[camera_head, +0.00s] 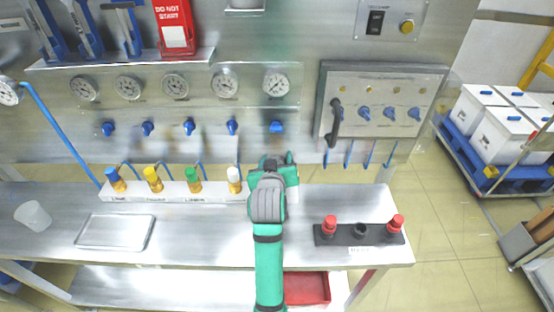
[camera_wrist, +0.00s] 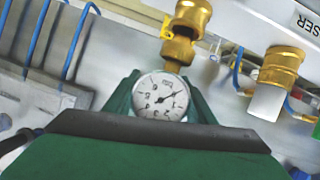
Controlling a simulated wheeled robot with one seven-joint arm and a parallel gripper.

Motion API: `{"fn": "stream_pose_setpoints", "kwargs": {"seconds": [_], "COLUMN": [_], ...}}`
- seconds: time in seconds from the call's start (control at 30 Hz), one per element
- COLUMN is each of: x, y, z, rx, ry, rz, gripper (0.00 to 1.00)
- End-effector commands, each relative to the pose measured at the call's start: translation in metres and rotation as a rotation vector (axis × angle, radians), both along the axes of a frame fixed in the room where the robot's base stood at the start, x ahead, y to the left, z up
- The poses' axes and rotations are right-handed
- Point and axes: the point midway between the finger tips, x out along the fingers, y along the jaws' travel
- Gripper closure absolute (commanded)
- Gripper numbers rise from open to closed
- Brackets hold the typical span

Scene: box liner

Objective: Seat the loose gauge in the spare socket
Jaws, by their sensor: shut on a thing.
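My gripper (camera_head: 277,160) is at the right end of the white fitting rail (camera_head: 160,193), and the arm hides part of that end. In the wrist view its green fingers (camera_wrist: 161,98) are shut on a small round white-faced gauge (camera_wrist: 157,95). A brass fitting (camera_wrist: 186,28) lines up just beyond the gauge's rim. I cannot tell whether the gauge is joined to it or only in front of it. The rail carries fittings with blue (camera_head: 112,174), yellow (camera_head: 151,173), green (camera_head: 193,174) and white (camera_head: 233,174) tops. The gauge is hidden in the head view.
A black block (camera_head: 345,239) with two red-topped pieces and a dark middle position sits at the right of the bench. A metal tray (camera_head: 115,232) and a clear cup (camera_head: 33,215) are at the left. Several gauges (camera_head: 175,86) line the back panel. A red bin (camera_head: 307,288) is below.

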Motion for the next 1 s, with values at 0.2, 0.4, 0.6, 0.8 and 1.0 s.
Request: {"fn": "stream_pose_setpoints", "kwargs": {"seconds": [0.2,0.4,0.6,0.8,1.0], "x": [0.000,0.000,0.000,0.000,0.000], "y": [0.000,0.000,0.000,0.000,0.000], "z": [-0.002,-0.004,-0.007,-0.010,-0.013], "rx": [0.000,0.000,0.000,0.000,0.000], "ry": [-0.001,-0.001,-0.001,-0.001,0.000], "rz": [0.000,0.000,0.000,0.000,0.000], "gripper": [0.80,0.80,0.80,0.80,0.80]}}
